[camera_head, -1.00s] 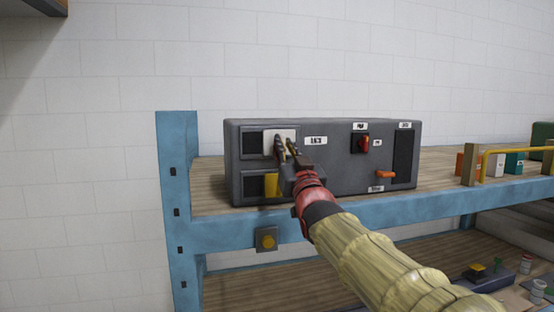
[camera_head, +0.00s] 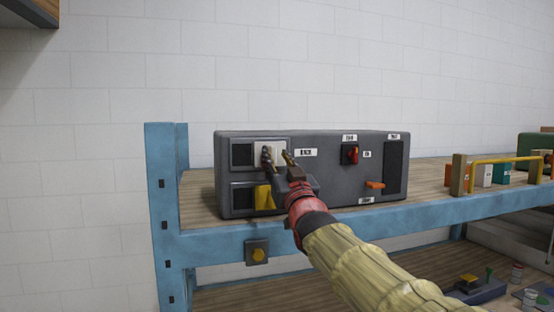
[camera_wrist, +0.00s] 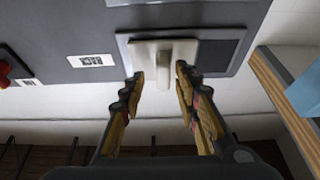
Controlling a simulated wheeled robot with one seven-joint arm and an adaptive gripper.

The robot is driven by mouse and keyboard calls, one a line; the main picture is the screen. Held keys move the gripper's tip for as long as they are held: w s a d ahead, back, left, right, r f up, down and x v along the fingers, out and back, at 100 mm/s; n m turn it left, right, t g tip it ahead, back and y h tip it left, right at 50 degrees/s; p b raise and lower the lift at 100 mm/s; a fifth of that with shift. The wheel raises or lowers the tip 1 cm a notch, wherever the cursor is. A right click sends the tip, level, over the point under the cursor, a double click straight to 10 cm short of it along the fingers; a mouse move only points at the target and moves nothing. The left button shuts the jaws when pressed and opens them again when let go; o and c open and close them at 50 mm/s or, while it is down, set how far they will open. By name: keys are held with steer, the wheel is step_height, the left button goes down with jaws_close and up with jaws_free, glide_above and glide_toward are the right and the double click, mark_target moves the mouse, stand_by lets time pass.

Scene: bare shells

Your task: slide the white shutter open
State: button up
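The white shutter (camera_head: 258,149) covers the right part of the upper slot in the dark grey box (camera_head: 332,190), leaving a dark gap on its left. In the wrist view the shutter (camera_wrist: 182,48) is seen turned around, with a pale upright grip (camera_wrist: 163,66) jutting from it. My gripper (camera_head: 276,154) is in front of the shutter and partly hides it. In the wrist view my gripper (camera_wrist: 159,75) is open, one finger on each side of the grip, with gaps showing.
Below the shutter is a second slot with a yellow piece (camera_head: 264,197). A red switch (camera_head: 351,154) and an orange lever (camera_head: 375,185) are to the right. The box stands on a blue-framed shelf (camera_head: 215,247). A yellow rail (camera_head: 505,161) is farther right.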

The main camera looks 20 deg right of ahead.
steer(key=v, duration=1.2)
steer(key=shift+f, duration=0.1)
step_height(320, 180, down, 22)
steer(key=s+d+g+h+b, duration=0.1)
steer(key=s+d+g+h, duration=0.1)
steer(key=g, duration=0.5)
steer(key=s+a+f+g+b, duration=0.1)
steer(key=s+f+g+b, duration=0.2)
steer(key=s+f+b, duration=0.5)
steer(key=s+a+f+g+y+b, duration=0.1)
steer(key=s+f+b, duration=0.6)
steer(key=f, duration=1.3)
steer(key=s+a+f+g+y+b, duration=0.1)
steer(key=s+a+f+g+b, duration=0.2)
steer(key=s+f+g+b, duration=0.2)
steer(key=s+f+b, duration=0.3)
steer(key=s+f, duration=0.4)
steer(key=f, duration=0.2)
steer(key=shift+f+g+b, duration=0.3)
steer(key=shift+f+g, duration=0.05)
steer(key=shift+g, duration=0.05)
